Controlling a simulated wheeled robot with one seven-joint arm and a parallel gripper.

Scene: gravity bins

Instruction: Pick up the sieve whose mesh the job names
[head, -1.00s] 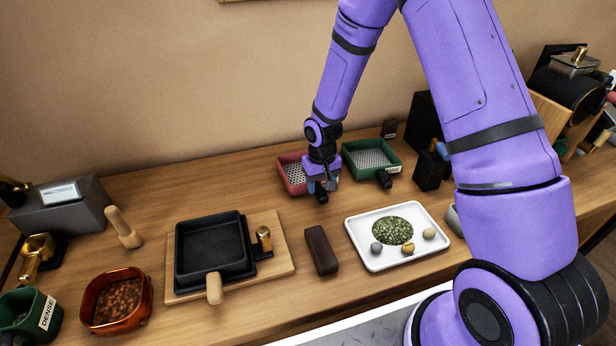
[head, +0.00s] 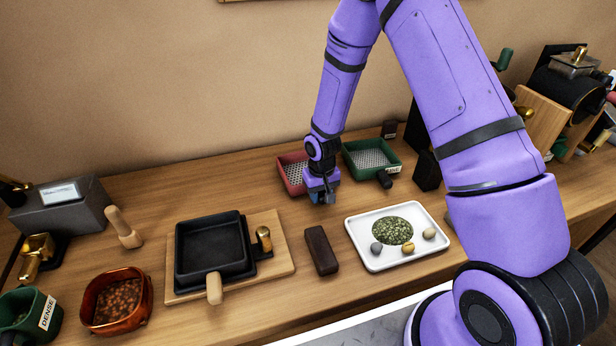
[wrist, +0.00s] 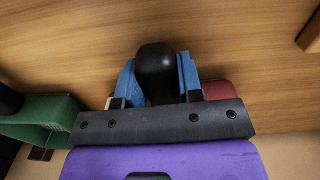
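The red sieve (head: 292,176) sits on the bench near the wall, with large pale holes in its mesh; my gripper partly covers it. The green sieve (head: 396,161) sits to its right, with a finer-looking mesh, a white label and a black handle (head: 384,179). My gripper (head: 321,198) is low over the front of the red sieve. In the wrist view, my blue fingertips (wrist: 157,80) stand on either side of a black handle (wrist: 156,68). Whether they press on it cannot be told. The red body (wrist: 219,90) shows behind the gripper, and the green sieve (wrist: 42,125) at left.
A white tray (head: 366,259) with green flakes and several small balls lies in front right. A dark brown block (head: 321,250) lies before my gripper. A black pan on a wooden board (head: 279,265) is to the left. Black boxes stand right of the green sieve.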

